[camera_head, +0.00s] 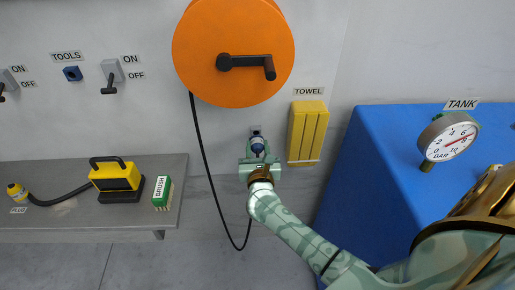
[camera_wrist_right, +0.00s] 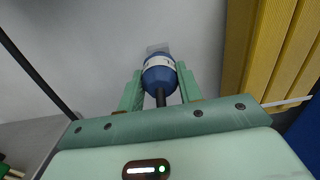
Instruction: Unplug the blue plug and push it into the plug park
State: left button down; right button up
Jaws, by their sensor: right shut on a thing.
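The blue plug (camera_head: 258,146) has a pale band and a black cable. It sits between the fingers of my right gripper (camera_head: 259,160), which is shut on it, in front of the wall below the orange reel. In the right wrist view the blue plug (camera_wrist_right: 160,78) points away from me, at a small grey wall fitting (camera_wrist_right: 157,48). The fitting also shows in the head view (camera_head: 256,130). I cannot tell whether the plug is seated in it or just in front. No label for the plug park is readable. My left gripper is out of view.
The orange reel (camera_head: 215,30) hangs above, with its black cable (camera_head: 205,150) looping down left of my gripper. A yellow towel (camera_head: 307,135) hangs close right. A blue tank (camera_head: 385,150) stands right; a grey shelf (camera_head: 60,180) is left.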

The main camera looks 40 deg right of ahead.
jog(key=shift+b+x, duration=0.4)
jog(key=shift+x, duration=1)
dwell(0.4)
jog(key=o, duration=1.2)
jog(key=shift+c, duration=0.2)
jog(key=p+v, duration=0.2)
jog(key=v, duration=1.4)
jog(key=shift+s, duration=0.15)
